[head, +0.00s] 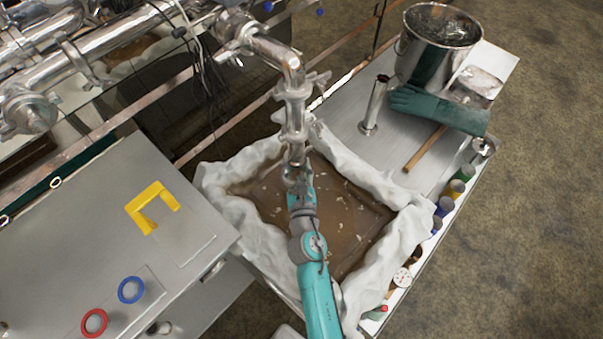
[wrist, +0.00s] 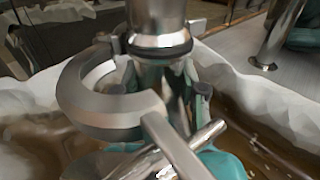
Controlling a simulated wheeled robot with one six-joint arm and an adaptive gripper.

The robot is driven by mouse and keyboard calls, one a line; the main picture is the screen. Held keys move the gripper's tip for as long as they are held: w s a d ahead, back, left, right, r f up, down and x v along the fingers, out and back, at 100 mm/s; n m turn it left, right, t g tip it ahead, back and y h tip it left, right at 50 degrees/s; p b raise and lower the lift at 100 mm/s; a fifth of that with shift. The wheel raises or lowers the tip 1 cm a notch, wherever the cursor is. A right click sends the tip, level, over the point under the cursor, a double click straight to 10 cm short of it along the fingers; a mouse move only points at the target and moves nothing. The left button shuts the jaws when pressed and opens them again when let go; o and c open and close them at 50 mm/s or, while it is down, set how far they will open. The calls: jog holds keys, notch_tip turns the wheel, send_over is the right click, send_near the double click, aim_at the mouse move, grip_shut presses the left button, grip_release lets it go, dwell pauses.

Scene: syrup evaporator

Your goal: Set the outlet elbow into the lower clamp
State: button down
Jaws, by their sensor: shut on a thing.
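The vertical steel pipe (head: 294,118) drops from the overhead pipework. In the wrist view its lower end (wrist: 158,22) has a flange with a dark gasket. The lower clamp (wrist: 82,88) is a grey C-shaped ring, swung open to the left of that joint. My gripper (head: 298,182) is below the pipe and shut on the outlet elbow, shiny metal directly under the flange in the wrist view (wrist: 150,75). The elbow is mostly hidden by the clamp and my fingers. I cannot tell whether its upper end touches the gasket.
A pan of brown liquid (head: 345,215) with white cloth (head: 235,215) around its rim lies below. An upright steel tube (head: 374,105), green gloves (head: 435,107) and a bucket (head: 425,60) are at right. The left bench (head: 90,225) holds a yellow bracket (head: 150,205) and rings.

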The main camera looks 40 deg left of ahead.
jog(key=shift+w+a+r, duration=0.1)
jog(key=shift+a+r, duration=0.25)
jog(key=shift+r, duration=0.05)
jog(key=c, duration=1)
grip_release()
jog(key=shift+c, duration=0.2)
jog(key=shift+o, duration=0.3)
jog(key=shift+a+f, duration=0.1)
jog(key=shift+a, duration=0.05)
jog(key=o, duration=0.6)
jog(key=shift+c, duration=0.2)
jog(key=shift+f, duration=0.1)
jog(key=shift+d, duration=0.2)
jog(key=shift+d+f, duration=0.1)
jog(key=shift+d, duration=0.05)
jog(key=v, duration=1.1)
jog(key=shift+s+d, duration=0.2)
jog(key=shift+s, duration=0.1)
